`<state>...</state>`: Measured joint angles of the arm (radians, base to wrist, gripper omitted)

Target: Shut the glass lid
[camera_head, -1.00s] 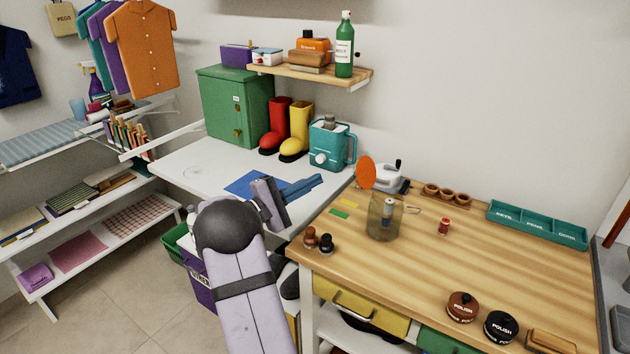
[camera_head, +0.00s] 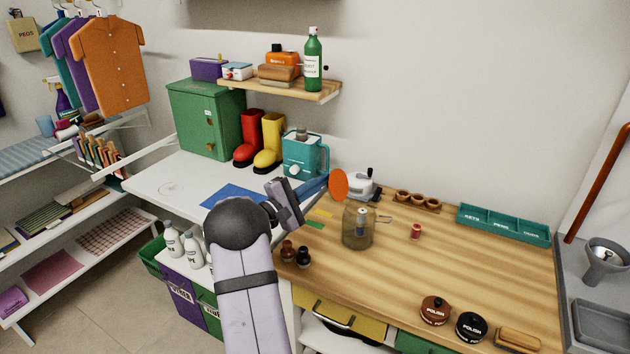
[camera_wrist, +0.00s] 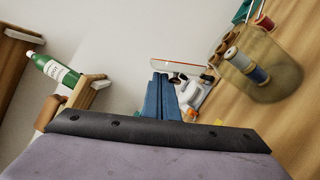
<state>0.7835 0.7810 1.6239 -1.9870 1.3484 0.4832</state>
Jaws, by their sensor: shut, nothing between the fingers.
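The glass jar (camera_head: 358,230) stands on the wooden worktop with spools inside. Its round orange lid (camera_head: 338,184) stands open, swung up at the jar's back left. In the wrist view the lid (camera_wrist: 182,64) shows nearly edge-on, just beyond the fingertips, and the jar (camera_wrist: 285,75) is at the right. My gripper (camera_head: 321,182) has its blue fingers together and empty, close to the left of the lid. In the wrist view the fingers (camera_wrist: 161,92) point toward the lid. I cannot tell whether they touch it.
A white device (camera_head: 362,186) stands behind the jar, and a teal jug (camera_head: 303,155) is on the white table to the left. Two small bottles (camera_head: 296,254) stand at the worktop's left front. A red spool (camera_head: 416,231) is right of the jar. The worktop's middle is clear.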

